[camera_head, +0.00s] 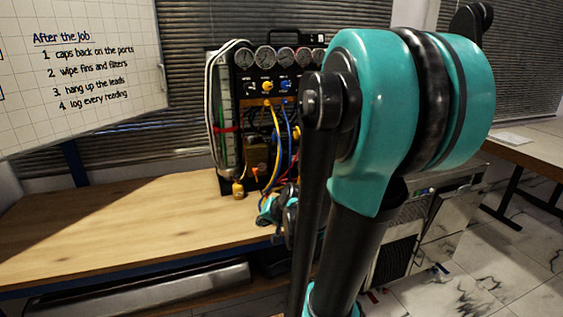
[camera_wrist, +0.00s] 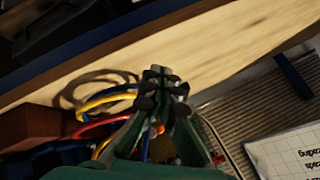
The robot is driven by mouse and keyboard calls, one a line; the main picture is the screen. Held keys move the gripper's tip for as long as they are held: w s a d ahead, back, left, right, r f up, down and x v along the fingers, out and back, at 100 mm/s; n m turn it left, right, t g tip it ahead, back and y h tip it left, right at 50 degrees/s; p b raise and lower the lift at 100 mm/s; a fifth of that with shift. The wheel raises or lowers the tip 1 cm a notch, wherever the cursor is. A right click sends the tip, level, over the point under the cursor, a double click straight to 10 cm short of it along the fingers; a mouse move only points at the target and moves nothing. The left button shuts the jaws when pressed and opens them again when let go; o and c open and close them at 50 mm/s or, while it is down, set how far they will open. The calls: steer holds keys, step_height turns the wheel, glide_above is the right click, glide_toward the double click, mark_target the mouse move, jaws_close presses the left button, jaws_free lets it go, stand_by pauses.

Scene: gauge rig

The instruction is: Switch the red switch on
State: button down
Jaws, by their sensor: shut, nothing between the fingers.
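The gauge rig (camera_head: 268,85) is a black panel with a row of round gauges, standing at the back of the wooden bench. I cannot pick out the red switch for certain in either view. My arm hides the right part of the rig. My gripper (camera_wrist: 158,74) is shut and empty in the wrist view, with the bench top beyond its tips. In the head view, part of my wrist shows low in front of the rig, but the fingertips cannot be made out. A small orange-red spot (camera_wrist: 160,129) shows behind the fingers; I cannot tell what it is.
Blue, yellow and red hoses (camera_wrist: 100,115) loop close beside my gripper in the wrist view. The wooden bench (camera_head: 120,225) is clear on the left. A whiteboard (camera_head: 85,75) hangs at the left, and a second table (camera_head: 525,145) stands at the right.

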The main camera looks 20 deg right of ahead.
mark_target(279, 159)
steer(key=w+d+r+m+t+h, duration=0.1)
steer(key=w+d+r+m+t, duration=0.2)
steer(key=w+d+m, duration=0.3)
steer(key=w+d+r+m+t+h, duration=0.1)
steer(key=w+d+r+m+t, duration=0.3)
steer(key=w+d+r+m, duration=0.2)
steer(key=w+d, duration=0.2)
steer(key=d, duration=0.2)
steer(key=shift+w+d+r+h, duration=0.15)
steer(key=shift+r+h, duration=0.1)
steer(key=shift+h, duration=0.15)
steer(key=x, duration=1.4)
steer(key=shift+r, duration=0.1)
steer(key=shift+w, duration=0.1)
steer(key=shift+w+g, duration=0.4)
steer(key=shift+r, duration=0.1)
